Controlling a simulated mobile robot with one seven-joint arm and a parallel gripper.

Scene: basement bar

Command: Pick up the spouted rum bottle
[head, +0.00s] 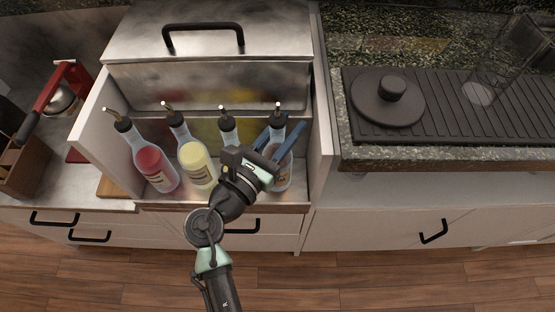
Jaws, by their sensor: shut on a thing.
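Several clear spouted bottles stand in a row in an open-fronted metal bay. The rightmost bottle (283,174) has a dark neck, a metal spout and brownish contents low down; it appears to be the rum bottle, though its label is not readable. My gripper (279,137) reaches in from the front, with its blue fingers on either side of this bottle's upper part, shut on it. The gripper body hides part of this bottle. The bottle stands about upright, and I cannot tell whether its base touches the shelf.
To the left stand a red-filled bottle (155,168), a yellow-filled bottle (196,163) and a third bottle (227,127) partly hidden by my gripper. The bay's right side wall (321,130) is close. A raised metal lid (210,32) is above; a ribbed black mat (450,112) lies right.

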